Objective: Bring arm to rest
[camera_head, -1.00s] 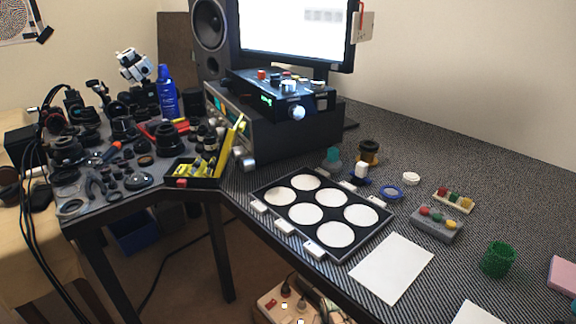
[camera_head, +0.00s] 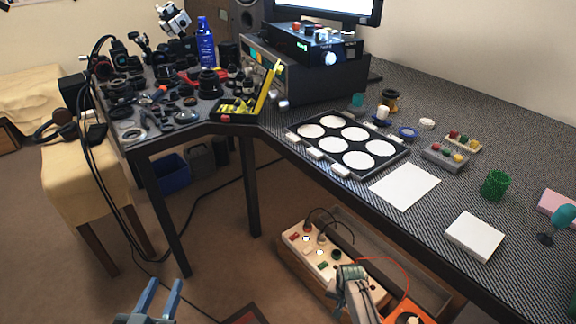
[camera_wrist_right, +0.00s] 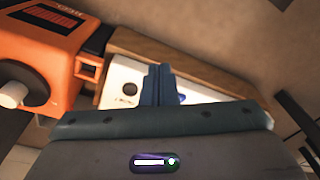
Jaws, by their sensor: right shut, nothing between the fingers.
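My left gripper (camera_head: 163,286) is at the bottom left of the head view, low over the floor. Its two blue fingers stand apart with nothing between them. My right gripper (camera_head: 352,270) is at the bottom centre of the head view, in front of a white power box. In the right wrist view its blue fingers (camera_wrist_right: 158,82) are together and empty. They overlap the white box in that picture; whether they touch it I cannot tell. Both grippers are below the level of the desk top.
The white power box (camera_head: 309,250) with cables stands on the floor. An orange device (camera_head: 408,313) is beside it. The desk (camera_head: 300,170) carries a tray with white discs (camera_head: 378,164), paper (camera_head: 404,185) and many lens parts. Desk legs (camera_head: 250,190) stand near.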

